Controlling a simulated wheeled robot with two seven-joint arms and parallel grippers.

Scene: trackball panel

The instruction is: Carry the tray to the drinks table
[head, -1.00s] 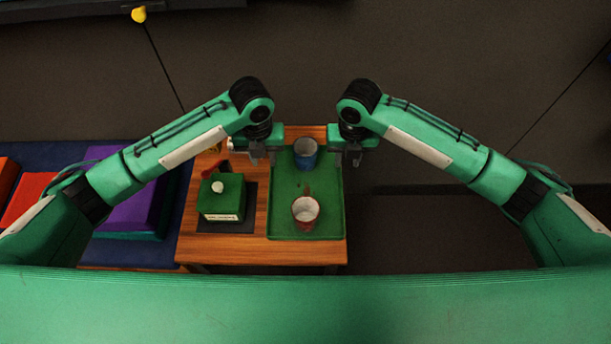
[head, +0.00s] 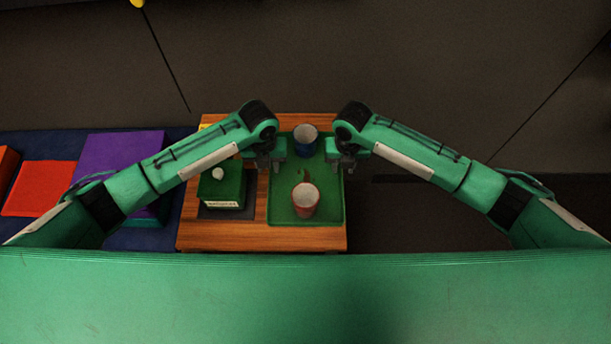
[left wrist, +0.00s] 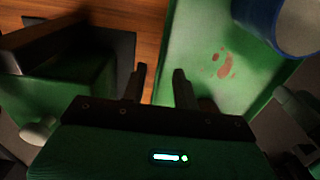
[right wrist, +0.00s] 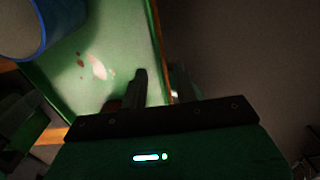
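The green tray (head: 282,214) lies on a wooden table and bears a blue cup (head: 305,138) at its far end and a red cup (head: 305,198) nearer me. Dark reddish marks show on its floor between the cups. My left gripper (head: 266,162) is at the tray's left rim; in the left wrist view its fingers (left wrist: 158,84) are apart, with the rim (left wrist: 159,70) running between them. My right gripper (head: 342,166) is at the right rim; in the right wrist view its fingers (right wrist: 157,88) look apart, one over the tray, the other partly hidden. Contact with the rim cannot be told.
A green box with a white knob (head: 222,190) stands on a dark mat left of the tray on the wooden table (head: 215,238). Purple (head: 120,158) and red (head: 45,188) blocks lie on a blue surface further left. Dark floor is clear on the right.

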